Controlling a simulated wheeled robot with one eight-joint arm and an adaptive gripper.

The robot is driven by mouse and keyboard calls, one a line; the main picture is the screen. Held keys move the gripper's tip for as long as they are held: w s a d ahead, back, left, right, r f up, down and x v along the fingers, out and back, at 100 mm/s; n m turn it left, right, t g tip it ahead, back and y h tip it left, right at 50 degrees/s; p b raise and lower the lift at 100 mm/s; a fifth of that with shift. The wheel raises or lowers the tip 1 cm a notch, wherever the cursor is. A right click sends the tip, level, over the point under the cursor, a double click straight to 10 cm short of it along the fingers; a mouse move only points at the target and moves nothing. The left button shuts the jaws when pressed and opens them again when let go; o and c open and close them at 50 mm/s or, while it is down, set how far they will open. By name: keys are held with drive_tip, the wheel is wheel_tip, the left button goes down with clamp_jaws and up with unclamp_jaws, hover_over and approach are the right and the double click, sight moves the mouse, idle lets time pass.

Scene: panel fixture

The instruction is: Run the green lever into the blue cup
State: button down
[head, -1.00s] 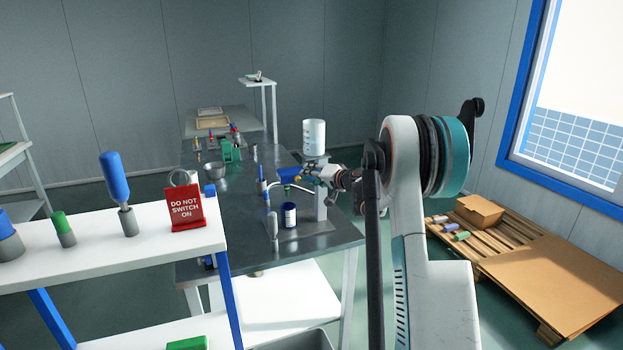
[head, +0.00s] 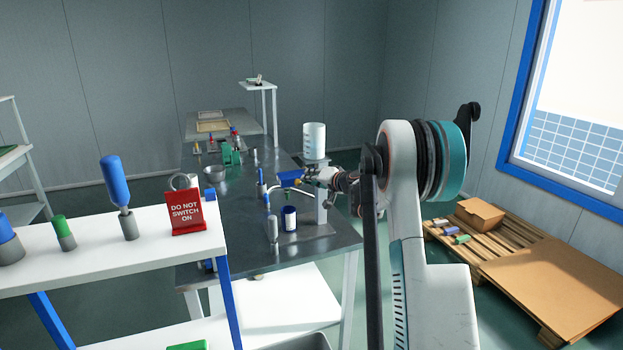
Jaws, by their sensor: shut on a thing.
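The dispenser has a clear white tank (head: 314,140) on a pale post (head: 321,205), with a thin curved spout pipe (head: 296,190) reaching left. The blue cup (head: 289,217) stands upright on the dark bench below the pipe. My gripper (head: 298,178) is at the dispenser under the tank, shut on a small blue lever-like piece (head: 289,179) that sticks out to the left. The grip is small and partly hidden by my wrist. I see no green lever there. Whether anything is in the cup cannot be seen.
A grey cylinder (head: 273,229) stands left of the cup. A white shelf (head: 80,246) in front holds a red "do not switch on" sign (head: 186,213) and blue and green handled items. A metal bowl (head: 215,173) and a green item (head: 227,154) are farther back.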

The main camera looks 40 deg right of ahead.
drive_tip(key=shift+w+a+r+n+g+h+p, duration=0.15)
drive_tip(key=shift+a+r+n+g+h+p, duration=0.15)
drive_tip(key=shift+a+n+h+p, duration=0.6)
drive_tip(key=shift+w+a+r+n+g+h+p, duration=0.15)
drive_tip(key=shift+a+r+n+g+h+p, duration=0.15)
drive_tip(key=shift+n, duration=1)
drive_tip(key=shift+w+a+r+n+g+h+p, duration=0.2)
drive_tip(key=shift+a+n+g+h+p, duration=0.35)
drive_tip(key=shift+n, duration=0.55)
drive_tip(key=shift+a+h, duration=0.1)
drive_tip(key=shift+h, duration=0.15)
drive_tip(key=c, duration=1.6)
unclamp_jaws()
drive_tip(key=shift+s, duration=0.15)
drive_tip(key=v, duration=1.1)
drive_tip(key=shift+s, duration=0.4)
drive_tip(key=shift+a, duration=0.1)
